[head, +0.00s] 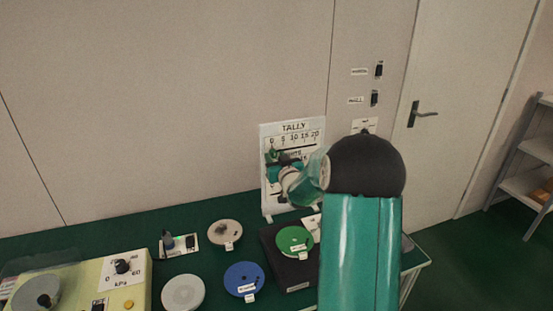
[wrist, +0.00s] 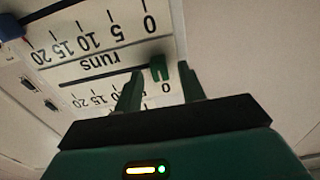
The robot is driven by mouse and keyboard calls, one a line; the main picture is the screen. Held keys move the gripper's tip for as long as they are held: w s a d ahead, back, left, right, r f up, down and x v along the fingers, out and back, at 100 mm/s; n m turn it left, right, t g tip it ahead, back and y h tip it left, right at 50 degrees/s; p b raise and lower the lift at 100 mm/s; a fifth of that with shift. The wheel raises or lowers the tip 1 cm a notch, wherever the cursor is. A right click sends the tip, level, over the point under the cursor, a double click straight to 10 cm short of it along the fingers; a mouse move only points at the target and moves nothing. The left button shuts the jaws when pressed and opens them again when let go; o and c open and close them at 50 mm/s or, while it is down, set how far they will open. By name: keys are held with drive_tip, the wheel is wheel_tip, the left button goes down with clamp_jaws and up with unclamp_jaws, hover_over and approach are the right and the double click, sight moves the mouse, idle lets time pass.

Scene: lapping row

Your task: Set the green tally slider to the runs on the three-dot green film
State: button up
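The white tally board (head: 309,150) stands upright against the wall at the back of the bench, headed "TALLY". In the wrist view its scales run upside down, with "runs" printed between two rows marked 0 to 20. The green slider (wrist: 159,68) sits near the 0 end of its row. My gripper (wrist: 160,88) is open, with one finger on each side of the slider; I cannot tell whether they touch it. In the head view my arm covers much of the board. A green disc (head: 295,239) with a white label lies on a dark block; its dots are too small to read.
A blue knob (wrist: 10,27) shows at the wrist view's left edge. On the bench lie a tan disc (head: 224,232), a blue disc (head: 244,278) and a grey disc (head: 183,292). A yellow kPa panel (head: 136,278) stands at the left. Wall switches (head: 375,98) are beside the door.

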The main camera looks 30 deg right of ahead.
drive_tip(key=shift+c, duration=0.4)
clamp_jaws()
approach(304, 146)
drive_tip(key=x, duration=0.5)
drive_tip(key=shift+w+d, duration=0.1)
drive_tip(key=shift+w, duration=0.1)
drive_tip(key=shift+o, duration=0.4)
unclamp_jaws()
drive_tip(key=shift+s, duration=0.1)
drive_tip(key=v, duration=1.3)
drive_tip(key=shift+s, duration=0.25)
